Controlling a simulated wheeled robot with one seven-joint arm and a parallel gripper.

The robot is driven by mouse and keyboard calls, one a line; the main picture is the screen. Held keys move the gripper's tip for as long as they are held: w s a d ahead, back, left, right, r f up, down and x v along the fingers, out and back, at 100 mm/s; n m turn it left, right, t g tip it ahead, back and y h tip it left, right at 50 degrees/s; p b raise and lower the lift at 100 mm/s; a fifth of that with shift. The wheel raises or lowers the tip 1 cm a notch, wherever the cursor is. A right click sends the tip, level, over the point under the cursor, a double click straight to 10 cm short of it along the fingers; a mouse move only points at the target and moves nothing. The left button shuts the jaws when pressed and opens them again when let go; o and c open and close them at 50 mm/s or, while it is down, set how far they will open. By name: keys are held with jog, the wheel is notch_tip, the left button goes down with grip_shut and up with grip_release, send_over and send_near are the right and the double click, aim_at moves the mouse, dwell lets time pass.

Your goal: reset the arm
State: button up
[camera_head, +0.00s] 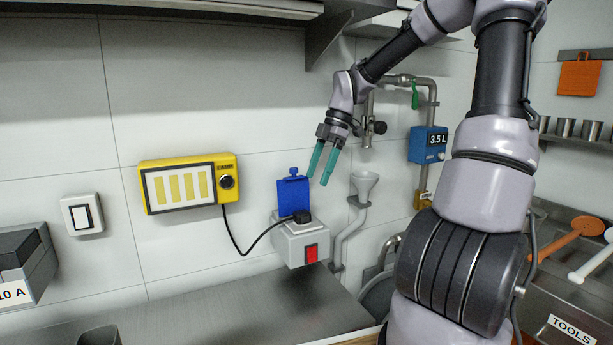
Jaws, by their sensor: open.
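My gripper (322,166) has two teal fingers that point down and stand apart, with nothing between them. It hangs in front of the tiled wall, just right of a blue tag-like plate (292,197) and apart from it as far as this view shows. The plate stands at a grey socket box (302,246) with a red switch (311,253). My arm is bent, reaching up from the lower right and then down to the left toward the gripper.
A yellow panel (188,183) with a black cable is left of the gripper. A grey funnel (364,183) and pipes (432,100) are close on its right, with a blue 3.5 L meter (427,145). A shelf (200,8) overhangs above. The steel counter (240,310) is mostly clear.

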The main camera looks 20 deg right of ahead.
jog(key=s+r+m+t+h, duration=0.1)
jog(key=s+r+m+t, duration=0.3)
jog(key=s+m, duration=0.5)
jog(key=s+r+m+t+h, duration=0.1)
jog(key=s+r+m+t, duration=0.3)
jog(key=s+r+m, duration=0.5)
jog(key=shift+s+d+m, duration=0.45)
jog(key=shift+s+m, duration=0.05)
jog(key=shift+m, duration=2.7)
